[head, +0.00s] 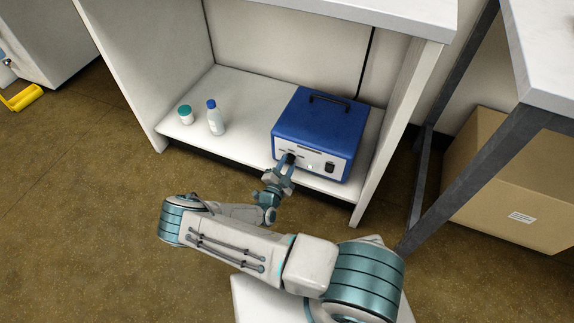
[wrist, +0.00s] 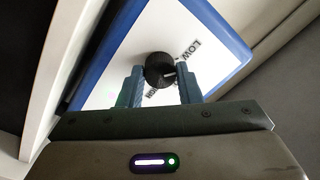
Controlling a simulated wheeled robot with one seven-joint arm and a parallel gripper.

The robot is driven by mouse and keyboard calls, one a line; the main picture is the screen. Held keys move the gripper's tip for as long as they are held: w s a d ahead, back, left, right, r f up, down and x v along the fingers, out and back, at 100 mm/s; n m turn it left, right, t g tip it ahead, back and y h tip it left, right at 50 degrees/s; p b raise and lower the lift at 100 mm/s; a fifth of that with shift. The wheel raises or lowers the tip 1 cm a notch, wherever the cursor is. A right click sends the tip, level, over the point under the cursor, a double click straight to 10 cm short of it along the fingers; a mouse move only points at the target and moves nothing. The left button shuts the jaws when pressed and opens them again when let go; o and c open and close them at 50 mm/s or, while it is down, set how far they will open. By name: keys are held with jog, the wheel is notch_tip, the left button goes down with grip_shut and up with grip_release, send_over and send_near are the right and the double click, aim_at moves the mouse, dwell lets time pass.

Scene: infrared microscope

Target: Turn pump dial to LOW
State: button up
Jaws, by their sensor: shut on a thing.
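The blue pump box (head: 322,125) with a white front panel sits on the low shelf. Its black dial (wrist: 159,70) shows in the wrist view between my two fingers, with a white pointer mark on it. A LOW label (wrist: 193,49) is printed to the upper right of the dial, and another, partly hidden label lies below it. My gripper (wrist: 160,82) is shut on the dial. In the head view my gripper (head: 284,168) reaches the left part of the pump's front panel and covers most of the dial.
A white bottle with a blue cap (head: 215,120) and a small jar with a green lid (head: 185,115) stand left of the pump on the shelf (head: 240,92). The cabinet's right side wall (head: 385,135) is close to the pump. A cardboard box (head: 515,190) stands under the table at right.

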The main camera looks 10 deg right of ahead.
jog(key=shift+s+d+n, duration=0.1)
jog(key=shift+n, duration=0.6)
jog(key=o, duration=1)
jog(key=shift+c, duration=0.2)
